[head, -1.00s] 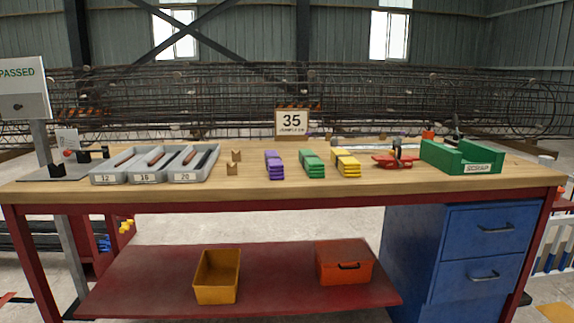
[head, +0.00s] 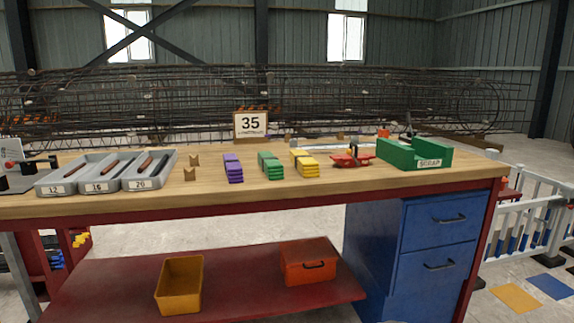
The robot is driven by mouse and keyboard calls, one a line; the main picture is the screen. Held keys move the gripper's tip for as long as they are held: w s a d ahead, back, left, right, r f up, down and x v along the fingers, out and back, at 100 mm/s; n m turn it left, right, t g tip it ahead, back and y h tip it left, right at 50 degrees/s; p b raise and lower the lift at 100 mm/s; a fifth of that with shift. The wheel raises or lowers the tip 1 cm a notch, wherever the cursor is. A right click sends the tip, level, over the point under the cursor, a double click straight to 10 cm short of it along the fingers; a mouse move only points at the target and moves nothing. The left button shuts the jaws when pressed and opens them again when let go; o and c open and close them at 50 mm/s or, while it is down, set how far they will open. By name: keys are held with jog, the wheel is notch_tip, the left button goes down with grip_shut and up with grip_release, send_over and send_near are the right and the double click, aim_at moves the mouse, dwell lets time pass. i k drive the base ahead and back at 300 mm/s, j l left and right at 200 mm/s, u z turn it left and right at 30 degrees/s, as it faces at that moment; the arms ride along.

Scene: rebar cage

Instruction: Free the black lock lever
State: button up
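A black upright part (head: 353,149), which may be the black lock lever, stands on a low red device (head: 350,160) on the right half of the workbench. It is too small for me to tell how it is set or what holds it. Another dark upright piece (head: 408,130) shows behind the green scrap box, partly hidden by it. A device with a red knob and black parts (head: 12,166) is cut by the left picture edge. My gripper is not in view.
The wooden workbench (head: 215,193) carries grey bar trays (head: 95,178), purple (head: 233,168), green (head: 270,165) and yellow (head: 304,163) stacks, and the green SCRAP box (head: 434,150). A blue drawer cabinet (head: 415,250) stands below right. A white fence (head: 535,225) stands at right.

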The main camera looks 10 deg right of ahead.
aim_at(408, 118)
jog(key=i+l, duration=0.2)
jog(key=l, duration=0.55)
jog(key=i+l+u, duration=0.1)
jog(key=l, duration=0.6)
jog(key=i+l, duration=0.25)
jog(key=l, duration=0.5)
jog(key=i+l+u, duration=0.1)
jog(key=l, duration=0.65)
jog(key=i+l, duration=0.2)
jog(key=l, duration=0.55)
jog(key=i+l, duration=0.15)
jog(key=l, duration=0.6)
jog(key=i+l+u, duration=0.1)
jog(key=l, duration=0.65)
jog(key=i+l, duration=0.15)
jog(key=l, duration=0.65)
jog(key=u, duration=0.05)
